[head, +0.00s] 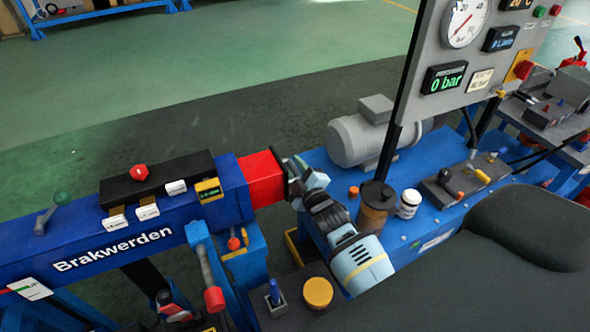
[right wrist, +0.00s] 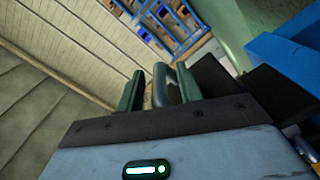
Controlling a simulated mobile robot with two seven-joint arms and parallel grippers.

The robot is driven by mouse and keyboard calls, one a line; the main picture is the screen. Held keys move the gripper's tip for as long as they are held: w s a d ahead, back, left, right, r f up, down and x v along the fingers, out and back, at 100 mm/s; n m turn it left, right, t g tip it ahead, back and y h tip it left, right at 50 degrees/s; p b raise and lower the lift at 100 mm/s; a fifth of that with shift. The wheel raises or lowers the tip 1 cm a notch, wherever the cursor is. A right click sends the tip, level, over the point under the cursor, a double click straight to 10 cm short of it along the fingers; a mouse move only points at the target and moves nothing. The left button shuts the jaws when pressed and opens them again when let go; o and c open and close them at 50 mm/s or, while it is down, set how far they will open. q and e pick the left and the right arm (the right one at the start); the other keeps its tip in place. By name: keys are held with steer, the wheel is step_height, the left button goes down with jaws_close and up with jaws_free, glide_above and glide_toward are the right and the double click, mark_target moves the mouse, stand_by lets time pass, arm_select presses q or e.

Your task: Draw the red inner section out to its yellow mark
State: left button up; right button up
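A gap shows between the left finger and the handle; contact on the other side is unclear. My left gripper is not in view.
A blue bench right of the boom carries a grey motor (head: 358,140), a brown jar (head: 375,208) and a white canister (head: 409,202). A gauge panel (head: 480,45) reading 0 bar stands behind. Green floor (head: 200,70) beyond the boom is clear.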

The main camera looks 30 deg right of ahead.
jaws_close()
steer(key=shift+r, duration=0.1)
steer(key=d, duration=0.3)
steer(key=shift+d+r, duration=0.25)
steer(key=shift+d, duration=0.1)
jaws_free()
steer(key=shift+a+f, duration=0.1)
steer(key=shift+a, duration=0.05)
steer(key=shift+s+a+f, duration=0.1)
